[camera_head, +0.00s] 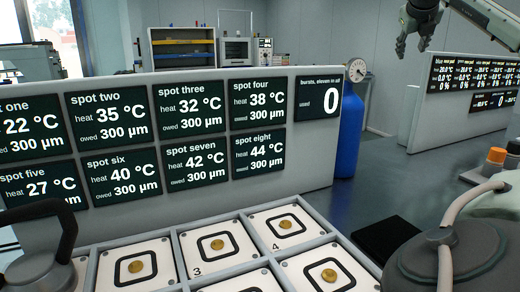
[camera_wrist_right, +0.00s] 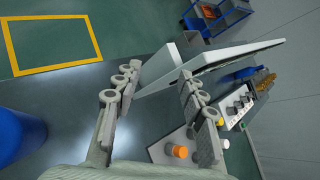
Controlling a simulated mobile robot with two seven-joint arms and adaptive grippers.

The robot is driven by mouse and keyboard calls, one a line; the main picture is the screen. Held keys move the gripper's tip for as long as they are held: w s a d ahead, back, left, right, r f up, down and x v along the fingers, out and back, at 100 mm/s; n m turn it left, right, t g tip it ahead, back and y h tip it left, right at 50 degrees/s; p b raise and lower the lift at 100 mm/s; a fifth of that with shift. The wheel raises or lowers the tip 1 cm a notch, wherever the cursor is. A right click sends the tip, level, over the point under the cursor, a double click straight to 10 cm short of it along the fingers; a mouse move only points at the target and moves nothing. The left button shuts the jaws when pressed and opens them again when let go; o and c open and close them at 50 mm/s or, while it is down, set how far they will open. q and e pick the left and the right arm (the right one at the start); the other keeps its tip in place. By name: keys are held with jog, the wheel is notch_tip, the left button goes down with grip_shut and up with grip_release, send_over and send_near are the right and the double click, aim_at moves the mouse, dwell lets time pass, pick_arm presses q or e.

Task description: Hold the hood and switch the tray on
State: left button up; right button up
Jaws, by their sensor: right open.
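My right gripper (camera_head: 413,46) is raised at the top right of the head view, well away from the tray. Its two fingers are spread and empty in the right wrist view (camera_wrist_right: 158,74). The tray (camera_head: 170,234) lies at the bottom of the head view, its pale frame holding white square plates with black outlines and brass discs. A dark curved handle (camera_head: 62,232) on a round base stands at its left edge. I cannot tell which thing is the hood. My left gripper is not in view.
A panel of readouts (camera_head: 213,192) stands behind the tray, its burst counter (camera_head: 318,98) showing 0. A blue cylinder (camera_head: 348,135) with a gauge is behind it. A second panel (camera_head: 440,120) stands at the right, with an orange-capped item (camera_head: 497,156) in front. Floor between the panels is open.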

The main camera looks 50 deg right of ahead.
jog(key=w+a+n+t+y, duration=0.7)
jog(key=w+a+t+y, duration=0.2)
jog(key=w+a, duration=1.6)
jog(key=a+r+n+y, duration=0.3)
jog(key=a, duration=0.6)
jog(key=a+r+n+t+y, duration=0.1)
jog(key=a+r+n+y, duration=0.25)
jog(key=a, duration=0.65)
jog(key=a+r+n+y, duration=0.3)
jog(key=a+y, duration=0.1)
jog(key=a, duration=0.5)
jog(key=s+a+r+n+g+y, duration=0.1)
jog(key=s+a+n+g+y, duration=0.2)
jog(key=s+a+n, duration=0.45)
jog(key=s+a+r+n+g+y, duration=0.25)
jog(key=s+a, duration=0.25)
jog(key=a, duration=0.5)
jog(key=m+g+h, duration=0.3)
jog(key=g+h, duration=0.2)
jog(key=h, duration=0.5)
send_over(68, 225)
jog(key=d, duration=0.3)
notch_tip(68, 225, down, 28)
jog(key=shift+s+a+r, duration=0.15)
jog(key=shift+r, duration=0.1)
jog(key=x, duration=0.6)
jog(key=shift+f, duration=0.45)
jog(key=shift+a+f, duration=0.3)
jog(key=shift+f, duration=0.35)
